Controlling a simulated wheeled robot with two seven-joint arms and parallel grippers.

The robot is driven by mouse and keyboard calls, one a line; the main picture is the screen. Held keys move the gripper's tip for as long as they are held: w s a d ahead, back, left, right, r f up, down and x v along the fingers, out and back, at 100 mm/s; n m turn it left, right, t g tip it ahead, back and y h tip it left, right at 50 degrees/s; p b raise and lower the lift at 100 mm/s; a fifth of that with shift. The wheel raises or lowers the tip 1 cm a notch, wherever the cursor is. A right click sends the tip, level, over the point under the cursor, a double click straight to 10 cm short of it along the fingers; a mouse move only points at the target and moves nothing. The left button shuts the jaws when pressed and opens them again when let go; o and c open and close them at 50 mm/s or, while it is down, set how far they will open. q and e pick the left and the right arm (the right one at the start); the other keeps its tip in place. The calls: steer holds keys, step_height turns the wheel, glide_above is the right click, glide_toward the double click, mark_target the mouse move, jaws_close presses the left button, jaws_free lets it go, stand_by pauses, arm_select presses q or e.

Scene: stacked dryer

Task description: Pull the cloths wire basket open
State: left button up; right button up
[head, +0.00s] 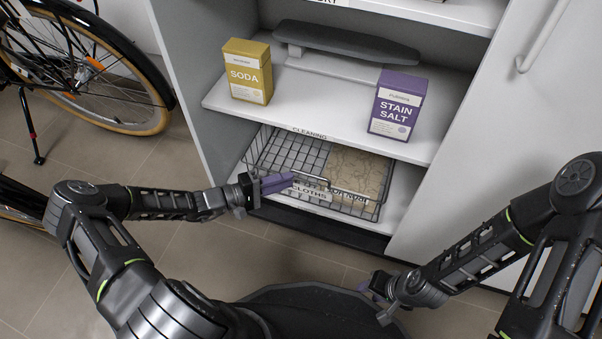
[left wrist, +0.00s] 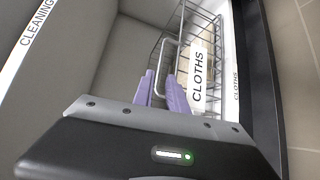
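The wire basket (head: 262,150) stands on the lowest shelf of the open cabinet, with a CLOTHS label at its front and a beige patterned cloth (head: 358,172) in its right part. In the left wrist view the basket (left wrist: 208,32) shows its bar handle (left wrist: 178,42) and white CLOTHS label (left wrist: 200,76). My left gripper (head: 291,181) is at the basket's front. Its purple fingers (left wrist: 163,82) are apart, with the handle's near end between or just beyond them; contact is unclear. My right gripper (head: 367,287) is low, away from the basket; its finger gap is unclear.
The shelf above holds a yellow SODA box (head: 247,73) and a purple STAIN SALT box (head: 397,105). A white cabinet door (head: 490,130) is at the right. A bicycle (head: 100,75) stands at the left. The floor before the basket is clear.

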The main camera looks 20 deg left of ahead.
mark_target(308, 175)
arm_select(q)
steer(key=shift+r, duration=0.1)
steer(key=shift+d, duration=0.1)
steer(key=b+x, duration=0.3)
steer(key=x, duration=0.4)
steer(key=shift+w+d, duration=0.2)
steer(key=shift+d, duration=0.15)
steer(key=shift+c, duration=0.4)
jaws_close()
stand_by(0.8)
